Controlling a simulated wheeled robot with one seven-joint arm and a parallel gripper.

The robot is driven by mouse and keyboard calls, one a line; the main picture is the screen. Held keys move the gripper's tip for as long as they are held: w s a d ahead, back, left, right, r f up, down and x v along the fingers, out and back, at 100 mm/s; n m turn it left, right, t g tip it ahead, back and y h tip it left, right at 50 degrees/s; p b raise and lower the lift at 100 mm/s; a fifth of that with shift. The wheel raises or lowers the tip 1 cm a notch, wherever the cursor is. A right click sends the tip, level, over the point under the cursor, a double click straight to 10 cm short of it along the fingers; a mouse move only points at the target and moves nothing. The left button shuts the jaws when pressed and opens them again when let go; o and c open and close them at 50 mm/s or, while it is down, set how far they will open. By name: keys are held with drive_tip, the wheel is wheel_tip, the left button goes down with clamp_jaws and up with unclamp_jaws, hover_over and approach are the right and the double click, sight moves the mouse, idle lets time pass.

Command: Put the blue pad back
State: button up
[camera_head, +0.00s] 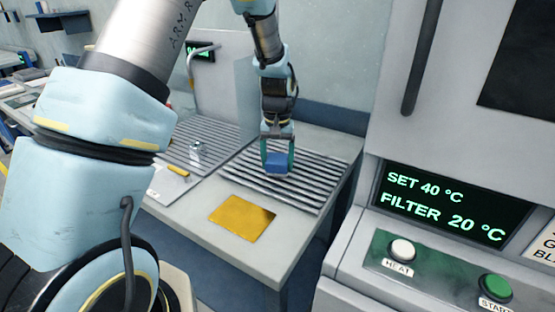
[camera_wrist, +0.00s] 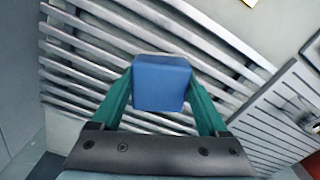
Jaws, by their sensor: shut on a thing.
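The blue pad (camera_head: 277,163) is a small blue block between the green fingers of my gripper (camera_head: 277,158), over the right-hand slatted rack (camera_head: 312,180) in the head view. In the wrist view the blue pad (camera_wrist: 161,82) sits between the two green fingertips of my gripper (camera_wrist: 161,88), which are shut on it. The slatted rack (camera_wrist: 95,75) lies behind it. I cannot tell whether the pad touches the slats. The pad's underside is hidden in the head view.
A yellow plate (camera_head: 242,217) lies on the bench in front of the rack. A second slatted rack (camera_head: 208,140) with a small metallic object (camera_head: 196,151) is to the left. A grey machine with a display (camera_head: 443,204) and buttons stands at the right.

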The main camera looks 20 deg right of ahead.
sight(277, 159)
drive_tip(key=shift+f, duration=0.25)
drive_tip(key=shift+f, duration=0.15)
drive_tip(key=o, duration=1.3)
wheel_tip(277, 159, up, 12)
drive_tip(key=b, duration=0.3)
drive_tip(key=s+a+f+n, duration=0.1)
drive_tip(key=a+n, duration=0.2)
drive_tip(key=a, duration=1.5)
drive_tip(key=shift+n+t, duration=0.8)
drive_tip(key=s+a, duration=0.2)
drive_tip(key=a, duration=0.2)
drive_tip(key=s+a+f, duration=0.1)
drive_tip(key=s+a, duration=0.2)
drive_tip(key=a, duration=0.1)
drive_tip(key=s+a+f, duration=0.1)
drive_tip(key=s+a, duration=0.2)
drive_tip(key=a, duration=0.1)
drive_tip(key=shift+f, duration=0.25)
